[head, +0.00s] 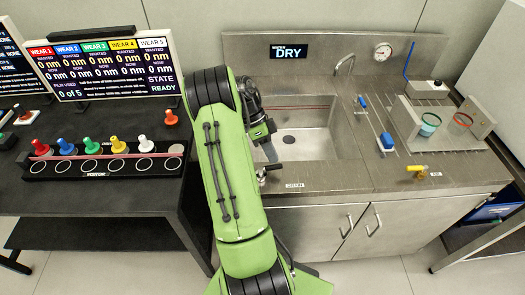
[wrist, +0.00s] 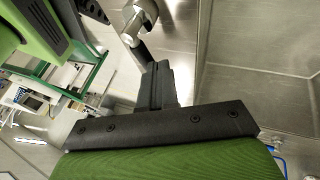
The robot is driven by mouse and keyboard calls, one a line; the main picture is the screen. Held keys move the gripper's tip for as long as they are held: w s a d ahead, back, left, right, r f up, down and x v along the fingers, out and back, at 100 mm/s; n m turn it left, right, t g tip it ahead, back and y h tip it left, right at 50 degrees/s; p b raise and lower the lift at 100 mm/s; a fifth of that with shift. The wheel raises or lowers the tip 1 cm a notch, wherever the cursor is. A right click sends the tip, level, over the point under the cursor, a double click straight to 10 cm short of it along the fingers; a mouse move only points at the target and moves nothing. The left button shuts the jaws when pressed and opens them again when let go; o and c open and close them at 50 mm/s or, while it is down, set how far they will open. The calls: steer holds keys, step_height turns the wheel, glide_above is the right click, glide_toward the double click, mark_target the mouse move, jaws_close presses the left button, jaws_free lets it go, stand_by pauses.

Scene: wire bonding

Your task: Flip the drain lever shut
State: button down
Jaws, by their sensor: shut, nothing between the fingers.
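The drain lever (head: 263,176) is at the sink's front edge, left of a small label that seems to read DRAIN (head: 294,185). It is small and partly hidden by my arm, so I cannot tell its exact position. My gripper (head: 272,157) points down over the left front of the sink, just above the lever. In the wrist view my gripper (wrist: 137,45) is shut and empty. Its tip is close to a round metal part (wrist: 137,22), probably the lever; contact is unclear.
The sink basin (head: 325,140) is open, with a dark drain hole (head: 289,139). A yellow handle (head: 415,168) and a blue-handled tool (head: 385,142) are on the right counter. A rack of coloured pegs (head: 105,165) stands on the left table. A display (head: 289,51) reads DRY.

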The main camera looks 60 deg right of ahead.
steer(key=shift+w+a, duration=0.4)
steer(key=shift+w, duration=0.15)
steer(key=p+v, duration=0.6)
steer(key=v, duration=0.9)
steer(key=shift+r+p, duration=0.3)
steer(key=shift+r, duration=0.1)
steer(key=shift+w, duration=0.15)
